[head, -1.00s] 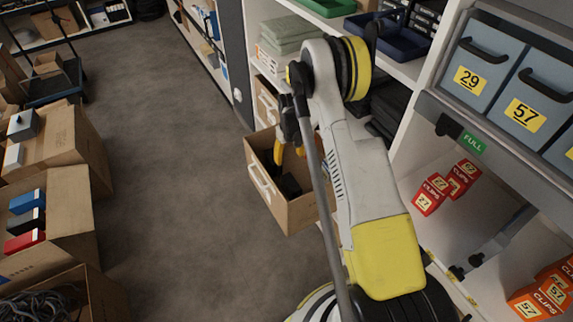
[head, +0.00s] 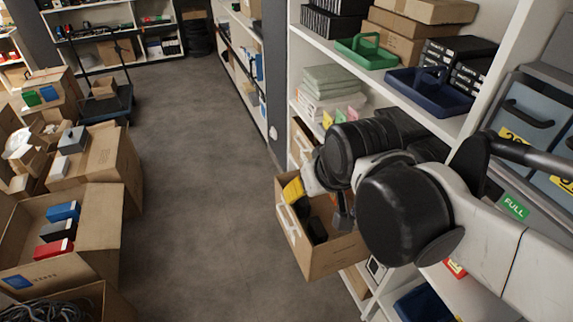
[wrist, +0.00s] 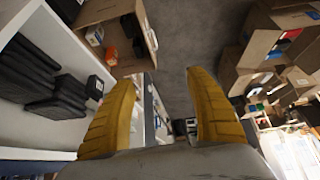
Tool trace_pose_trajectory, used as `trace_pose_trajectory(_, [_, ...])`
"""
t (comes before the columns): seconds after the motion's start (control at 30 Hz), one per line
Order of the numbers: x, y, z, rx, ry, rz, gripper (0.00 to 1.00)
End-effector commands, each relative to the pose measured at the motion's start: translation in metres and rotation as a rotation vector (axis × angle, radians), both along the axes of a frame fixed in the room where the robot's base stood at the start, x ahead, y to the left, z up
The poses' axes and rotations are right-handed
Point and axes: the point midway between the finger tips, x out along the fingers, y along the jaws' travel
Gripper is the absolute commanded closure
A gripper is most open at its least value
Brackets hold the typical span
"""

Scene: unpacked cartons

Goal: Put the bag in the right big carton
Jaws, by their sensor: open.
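My gripper (wrist: 160,105) is open, with its two yellow fingers wide apart and nothing between them in the wrist view. In the head view one yellow finger (head: 293,190) shows near the pulled-out cardboard box; the rest is behind my arm. Big open cartons stand on the floor at left: one with blue, black and red boxes (head: 115,215), another behind it (head: 118,165). Cartons also show at the upper right of the wrist view (wrist: 250,45). I cannot clearly make out the bag; a crumpled white thing (head: 18,142) lies in the far left cartons, but I cannot tell what it is.
The cardboard box (head: 325,262) sticks out from the right shelf and holds dark items. Green (head: 368,52) and blue (head: 425,92) trays sit on the shelf above. A carton of cables (head: 45,312) is at bottom left. The grey floor aisle (head: 205,190) is clear.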

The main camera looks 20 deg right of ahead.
Motion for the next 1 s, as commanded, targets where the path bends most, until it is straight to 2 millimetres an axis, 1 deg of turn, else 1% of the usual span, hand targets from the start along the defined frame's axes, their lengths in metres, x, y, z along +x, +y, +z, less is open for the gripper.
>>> trace_pose_trajectory(0.03, [-0.014, 0.004, -0.003, 0.004, -0.018, 0.004, 0.37])
trace_pose_trajectory(0.1, [-0.026, 0.007, -0.005, 0.009, -0.038, 0.005, 0.37])
trace_pose_trajectory(0.23, [-0.037, 0.01, -0.009, 0.015, -0.059, 0.005, 0.37])
trace_pose_trajectory(1.0, [-0.039, 0.011, -0.01, 0.015, -0.062, 0.006, 0.37])
